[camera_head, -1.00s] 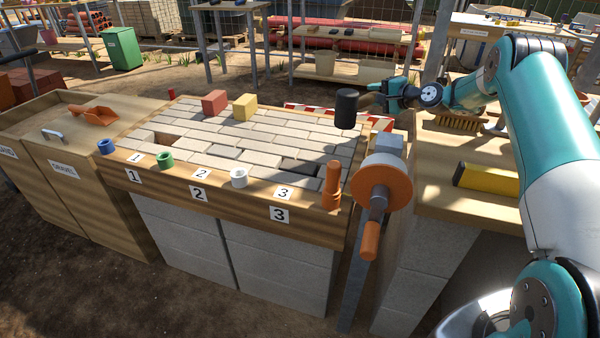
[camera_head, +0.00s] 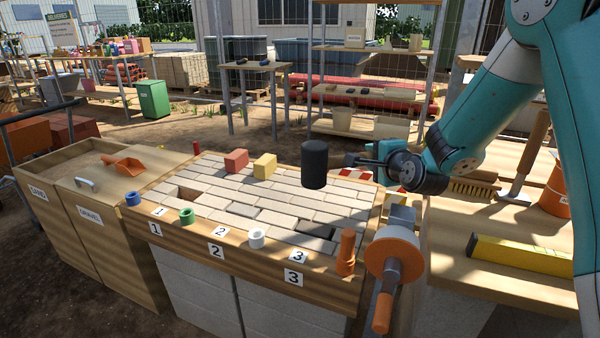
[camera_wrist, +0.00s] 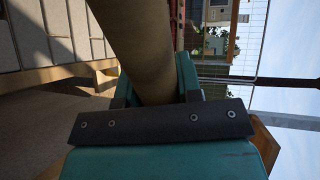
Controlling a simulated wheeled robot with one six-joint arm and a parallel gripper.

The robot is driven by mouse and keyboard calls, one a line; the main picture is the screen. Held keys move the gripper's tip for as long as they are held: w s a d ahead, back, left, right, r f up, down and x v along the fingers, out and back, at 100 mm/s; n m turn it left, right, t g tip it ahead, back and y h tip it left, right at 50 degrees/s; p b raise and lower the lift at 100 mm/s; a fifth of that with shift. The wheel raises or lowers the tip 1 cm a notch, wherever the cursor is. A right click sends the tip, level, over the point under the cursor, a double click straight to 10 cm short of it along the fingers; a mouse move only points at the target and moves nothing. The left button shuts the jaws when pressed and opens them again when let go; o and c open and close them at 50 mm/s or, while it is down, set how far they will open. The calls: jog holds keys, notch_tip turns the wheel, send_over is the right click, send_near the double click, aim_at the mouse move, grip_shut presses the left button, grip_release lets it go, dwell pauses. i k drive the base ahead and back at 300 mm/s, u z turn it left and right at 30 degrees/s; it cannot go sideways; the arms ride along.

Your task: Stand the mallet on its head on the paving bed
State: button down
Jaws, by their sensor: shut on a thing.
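The mallet's black cylindrical head (camera_head: 314,164) shows in the head view, upright in outline, above the back right part of the paving bed (camera_head: 290,190). It appears clear of the pavers. My gripper (camera_head: 362,161) is to the right of the head, shut on the mallet's handle. In the wrist view the brown handle (camera_wrist: 143,45) runs up from between the jaws, and the mallet's head is not visible. The handle is mostly hidden in the head view. The bed has pale pavers with dark gaps at the left and front right.
A red block (camera_head: 236,161) and a yellow block (camera_head: 265,166) stand at the bed's back. Blue, green (camera_head: 187,216) and white rings sit on the front rim. An orange-handled crank (camera_head: 391,262) juts from the right corner. A yellow level (camera_head: 520,255) lies on the right bench.

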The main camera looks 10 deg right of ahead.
aim_at(341, 195)
jog(key=u, duration=0.85)
jog(key=k, duration=1.1)
jog(key=u, duration=1.05)
jog(key=i, duration=1.5)
jog(key=z, duration=0.7)
jog(key=i, duration=1.1)
jog(key=z, duration=1.65)
jog(key=i, duration=0.75)
jog(key=z, duration=0.75)
